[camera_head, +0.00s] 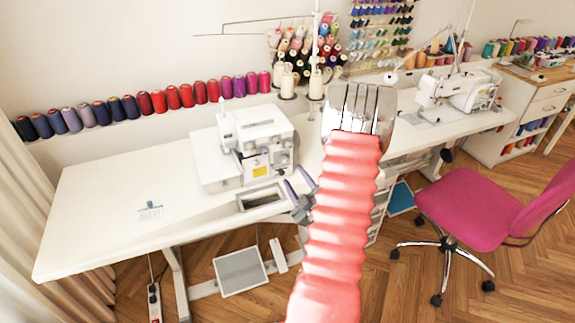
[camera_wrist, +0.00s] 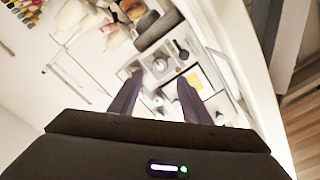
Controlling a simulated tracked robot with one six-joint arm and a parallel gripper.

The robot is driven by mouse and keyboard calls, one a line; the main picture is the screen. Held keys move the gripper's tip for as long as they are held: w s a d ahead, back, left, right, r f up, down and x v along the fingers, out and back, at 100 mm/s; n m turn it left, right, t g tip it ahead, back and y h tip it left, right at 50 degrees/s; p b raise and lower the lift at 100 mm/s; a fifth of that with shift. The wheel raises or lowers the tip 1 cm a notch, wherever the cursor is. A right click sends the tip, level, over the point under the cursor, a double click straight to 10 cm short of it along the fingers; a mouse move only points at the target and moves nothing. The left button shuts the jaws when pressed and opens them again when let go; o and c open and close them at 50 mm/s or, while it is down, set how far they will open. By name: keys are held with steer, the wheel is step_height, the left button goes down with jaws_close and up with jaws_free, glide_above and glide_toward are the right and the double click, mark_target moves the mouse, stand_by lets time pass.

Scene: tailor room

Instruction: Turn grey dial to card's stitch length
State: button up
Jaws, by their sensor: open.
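A white sewing machine (camera_head: 262,137) with a grey front and a yellow label stands on the white table (camera_head: 100,205). My gripper (camera_head: 298,183) is just right of and in front of the machine, partly hidden by my arm. In the wrist view my gripper (camera_wrist: 159,78) is open and empty, its fingers apart before the machine front (camera_wrist: 165,70). Round knobs show there, but I cannot tell which is the grey dial or read its setting.
A framed opening (camera_head: 262,198) sits in the tabletop before the machine. Thread cones (camera_head: 287,82) stand behind it, and a row of spools (camera_head: 158,103) lines the wall. A pink chair (camera_head: 470,210) stands right.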

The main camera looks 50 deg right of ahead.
mark_target(285, 161)
steer(key=x, duration=0.7)
steer(key=shift+w+d, duration=0.2)
steer(key=shift+w, duration=0.1)
steer(key=shift+c, duration=0.4)
steer(key=c, duration=0.9)
steer(key=shift+s+d, duration=0.1)
steer(key=shift+d, duration=0.15)
steer(key=shift+c, duration=0.3)
steer(key=shift+a, duration=0.2)
